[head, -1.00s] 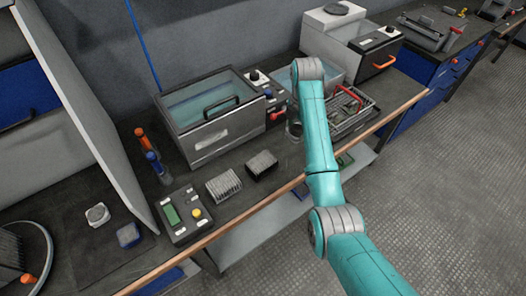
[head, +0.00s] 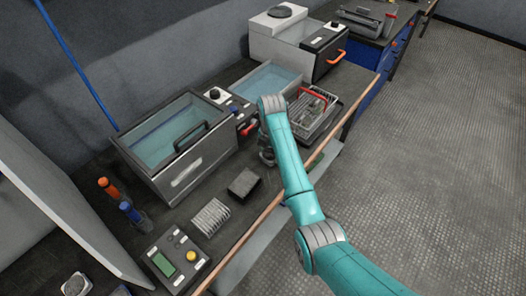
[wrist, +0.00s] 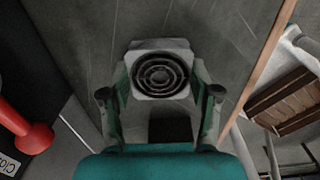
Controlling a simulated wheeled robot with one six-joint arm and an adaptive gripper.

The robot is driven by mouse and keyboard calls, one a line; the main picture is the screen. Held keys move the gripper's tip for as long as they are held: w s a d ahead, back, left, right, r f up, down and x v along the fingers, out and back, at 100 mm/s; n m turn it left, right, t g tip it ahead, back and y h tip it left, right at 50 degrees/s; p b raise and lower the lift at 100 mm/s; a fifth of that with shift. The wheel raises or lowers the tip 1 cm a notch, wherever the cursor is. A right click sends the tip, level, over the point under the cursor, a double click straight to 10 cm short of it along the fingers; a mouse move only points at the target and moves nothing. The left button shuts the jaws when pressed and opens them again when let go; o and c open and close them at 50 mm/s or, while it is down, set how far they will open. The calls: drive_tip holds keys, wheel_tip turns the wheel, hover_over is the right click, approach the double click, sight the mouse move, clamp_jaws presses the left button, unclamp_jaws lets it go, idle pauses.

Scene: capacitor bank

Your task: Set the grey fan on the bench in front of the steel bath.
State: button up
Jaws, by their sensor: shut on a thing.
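The grey fan (wrist: 160,75) is square with a ringed round grille. In the wrist view it sits between the two fingers of my gripper (wrist: 160,98), which is shut on it. In the head view my gripper (head: 266,157) is low over the bench (head: 165,208), right of the steel bath; the fan cannot be made out there. I cannot tell whether it touches the bench. The steel bath (head: 190,180) has a black handle and a clear top. In front of it are a light finned block (head: 210,218) and a dark block (head: 243,182).
A wire basket with red handle (head: 312,112) is right of my arm. A water tank (head: 265,80) is behind. The bench has a wooden front edge (head: 262,217).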

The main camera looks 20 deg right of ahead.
drive_tip(key=shift+f, duration=0.15)
drive_tip(key=o, duration=1.2)
drive_tip(key=shift+c, duration=0.2)
